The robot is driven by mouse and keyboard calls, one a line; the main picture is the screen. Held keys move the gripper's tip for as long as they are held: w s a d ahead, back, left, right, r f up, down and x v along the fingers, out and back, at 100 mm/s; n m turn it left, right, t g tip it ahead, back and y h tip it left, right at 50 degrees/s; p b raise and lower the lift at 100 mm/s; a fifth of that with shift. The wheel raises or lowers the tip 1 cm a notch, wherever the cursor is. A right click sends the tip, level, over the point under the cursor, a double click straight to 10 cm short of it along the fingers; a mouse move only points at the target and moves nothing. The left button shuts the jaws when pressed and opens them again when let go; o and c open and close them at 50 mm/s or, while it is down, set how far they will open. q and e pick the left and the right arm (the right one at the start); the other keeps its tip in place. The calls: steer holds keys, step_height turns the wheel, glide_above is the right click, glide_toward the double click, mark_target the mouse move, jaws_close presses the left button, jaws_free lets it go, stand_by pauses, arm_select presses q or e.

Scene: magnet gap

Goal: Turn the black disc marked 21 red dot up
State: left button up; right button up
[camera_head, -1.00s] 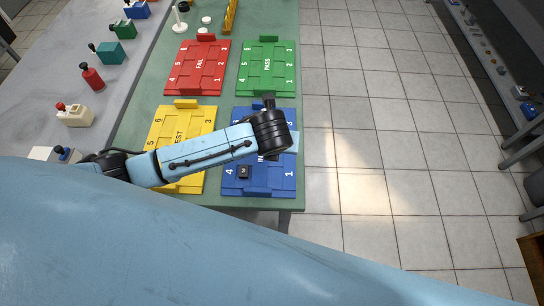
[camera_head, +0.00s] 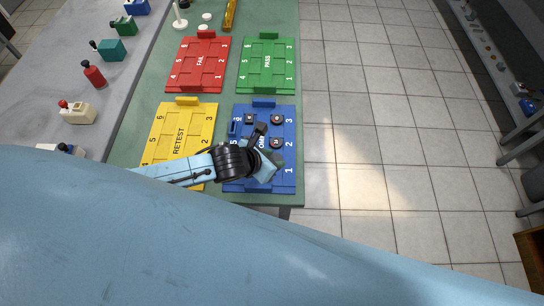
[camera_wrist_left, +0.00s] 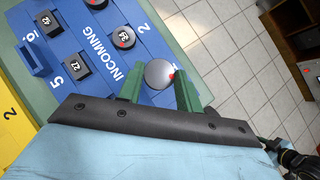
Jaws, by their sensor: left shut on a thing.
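My left gripper (camera_head: 268,166) is over the near right part of the blue INCOMING tray (camera_head: 231,186). In the left wrist view its green fingers (camera_wrist_left: 158,79) are shut on a round grey-looking disc (camera_wrist_left: 157,71) with a red dot at its right edge. No number can be read on that face, and the head view does not show the disc. A black disc (camera_wrist_left: 121,37) with a red dot lies on the tray, its number hard to read. Another dark disc (camera_wrist_left: 96,3) with a red dot is partly cut off.
Square black pieces marked 42 (camera_wrist_left: 49,22) and 27 (camera_wrist_left: 77,65) also sit on the blue tray. The yellow RETEST tray (camera_head: 160,130), red FAIL tray (camera_head: 186,60) and green PASS tray (camera_head: 262,54) lie around it. Open floor is to the right.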

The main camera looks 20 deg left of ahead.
arm_select(q)
steer(key=shift+r+p, duration=0.25)
steer(key=shift+p, duration=0.2)
steer(key=shift+f+b, duration=1.65)
steer(key=shift+f, duration=1.25)
steer(key=shift+f+b, duration=0.2)
steer(key=shift+b, duration=0.1)
steer(key=o, duration=1.1)
steer(key=shift+c, duration=0.2)
steer(key=shift+a, duration=0.1)
steer(key=c, duration=0.5)
steer(key=shift+r, duration=0.1)
step_height(320, 180, up, 4)
steer(key=p, duration=0.5)
steer(key=shift+r, duration=0.2)
